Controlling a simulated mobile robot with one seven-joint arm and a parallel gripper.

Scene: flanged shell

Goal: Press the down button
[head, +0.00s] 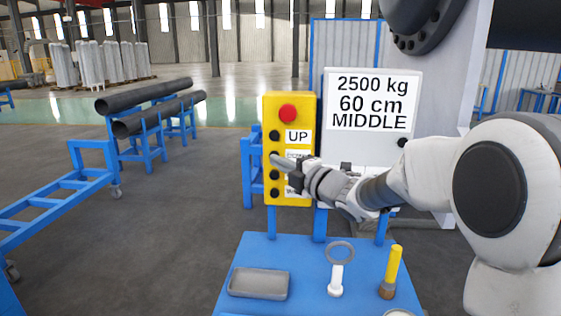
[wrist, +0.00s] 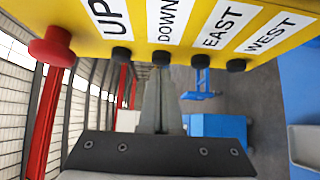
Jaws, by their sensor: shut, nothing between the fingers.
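The yellow control panel (head: 269,112) stands upright on a blue stand, with a red button on top and a column of black buttons. The black down button (wrist: 161,57) is beside the DOWN label in the wrist view, between the UP and EAST buttons. My gripper (head: 279,160) is shut and empty, with its fingertips at the height of the DOWN row, partly covering that label in the head view. In the wrist view the fingers (wrist: 154,84) point at the down button from just below it in the picture. I cannot tell whether they touch it.
The up button (wrist: 121,54), east button (wrist: 200,60) and red button (wrist: 52,48) are close by. A white sign (head: 372,103) reads 2500 kg, 60 cm, MIDDLE. A blue table (head: 308,250) with a grey tray (head: 258,283) is below. Pipes on blue racks stand left.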

